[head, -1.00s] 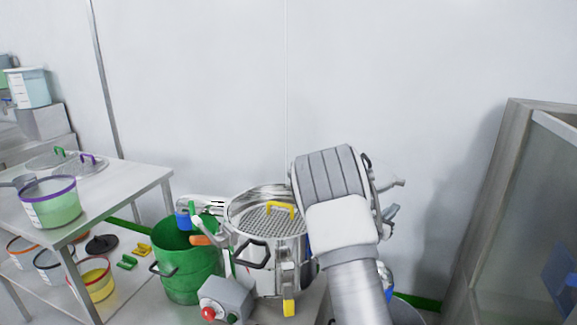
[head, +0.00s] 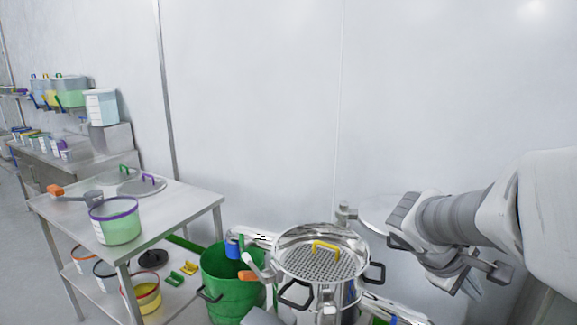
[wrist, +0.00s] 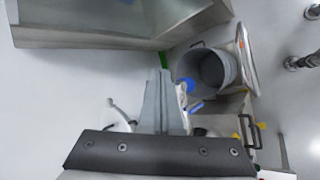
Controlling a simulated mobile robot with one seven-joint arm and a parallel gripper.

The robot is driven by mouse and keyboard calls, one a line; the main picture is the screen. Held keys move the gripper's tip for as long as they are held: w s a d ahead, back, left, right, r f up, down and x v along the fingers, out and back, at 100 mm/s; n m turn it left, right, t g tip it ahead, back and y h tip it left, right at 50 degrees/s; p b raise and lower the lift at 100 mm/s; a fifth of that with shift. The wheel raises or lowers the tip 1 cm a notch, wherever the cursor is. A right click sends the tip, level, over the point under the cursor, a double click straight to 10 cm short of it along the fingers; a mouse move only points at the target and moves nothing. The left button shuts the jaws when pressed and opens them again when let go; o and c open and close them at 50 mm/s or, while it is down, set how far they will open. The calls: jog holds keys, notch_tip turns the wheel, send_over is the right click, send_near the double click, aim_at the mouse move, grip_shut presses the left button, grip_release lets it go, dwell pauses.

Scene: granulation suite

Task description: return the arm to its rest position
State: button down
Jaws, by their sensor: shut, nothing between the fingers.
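My arm (head: 470,215) reaches in from the right edge of the head view, with its wrist bent beside the steel sieve vessel. My gripper (wrist: 160,78) shows in the wrist view with its grey fingers together and nothing between them. It is in free air; its fingertips are hard to make out in the head view. The vessel (head: 322,262), with a perforated plate and a yellow handle, stands just left of the wrist.
A green bucket (head: 232,290) stands left of the vessel. A steel table (head: 180,205) further left holds a purple-rimmed tub (head: 116,222).

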jog(key=s+a+r+m+t+y+p, duration=0.2)
jog(key=s+a+r+y, duration=0.1)
jog(key=a, duration=0.7)
jog(key=s+a+r+m+t+y+p, duration=0.2)
jog(key=s+a+y, duration=0.3)
jog(key=a, duration=0.5)
jog(key=shift+s+r+m+y, duration=0.3)
jog(key=shift+s+r+m, duration=0.3)
jog(key=shift+s, duration=0.3)
